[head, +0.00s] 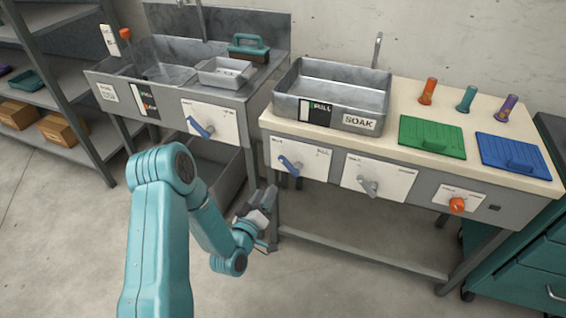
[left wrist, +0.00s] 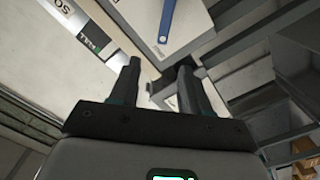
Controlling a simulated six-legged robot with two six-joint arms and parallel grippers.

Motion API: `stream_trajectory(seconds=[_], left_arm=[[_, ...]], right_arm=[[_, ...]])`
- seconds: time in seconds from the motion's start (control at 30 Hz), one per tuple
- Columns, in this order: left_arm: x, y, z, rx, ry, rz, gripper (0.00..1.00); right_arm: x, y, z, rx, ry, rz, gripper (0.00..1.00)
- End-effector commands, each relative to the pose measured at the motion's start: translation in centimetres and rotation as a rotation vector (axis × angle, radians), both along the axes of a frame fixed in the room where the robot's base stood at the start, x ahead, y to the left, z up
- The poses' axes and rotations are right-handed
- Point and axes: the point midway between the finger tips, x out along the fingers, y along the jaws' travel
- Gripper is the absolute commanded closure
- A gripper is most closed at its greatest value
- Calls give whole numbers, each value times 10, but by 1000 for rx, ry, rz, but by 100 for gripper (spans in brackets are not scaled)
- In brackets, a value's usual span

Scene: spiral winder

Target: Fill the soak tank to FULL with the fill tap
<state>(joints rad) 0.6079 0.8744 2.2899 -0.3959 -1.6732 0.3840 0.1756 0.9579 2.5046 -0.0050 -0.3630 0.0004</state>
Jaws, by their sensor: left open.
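The soak tank (head: 358,97) is a grey metal basin on the cream bench top, with a SOAK label and a black-and-white gauge (head: 315,112) with green on its front. I see no water in it. Under it, a blue lever (head: 290,165) sits tilted on a white plate; its small lettering is unreadable, so I cannot be sure it is the fill tap. A blue lever (left wrist: 166,20) also shows in the left wrist view. My left gripper (head: 268,218) is open and empty, below and left of that lever, apart from it. My right gripper is out of view.
Beside the lever are a grey lever (head: 368,187) and an orange knob (head: 457,204). A sink unit (head: 165,75) with another blue lever (head: 200,128) stands left. Green (head: 432,137) and blue (head: 512,152) lids lie on the bench.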

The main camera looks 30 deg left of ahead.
Motion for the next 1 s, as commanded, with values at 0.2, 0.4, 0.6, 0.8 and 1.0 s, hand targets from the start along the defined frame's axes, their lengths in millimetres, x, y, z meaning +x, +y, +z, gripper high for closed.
stream_trajectory(seconds=[0.2,0.4,0.6,0.8,1.0], left_arm=[[9,6,-5,2,3,10,53],[52,16,-4,4,0,8,53],[101,29,-5,2,0,8,53],[139,38,-6,0,3,7,53],[156,43,-6,1,5,8,53]], right_arm=[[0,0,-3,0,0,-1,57],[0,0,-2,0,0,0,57],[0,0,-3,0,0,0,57],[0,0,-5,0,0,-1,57],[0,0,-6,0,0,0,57]])
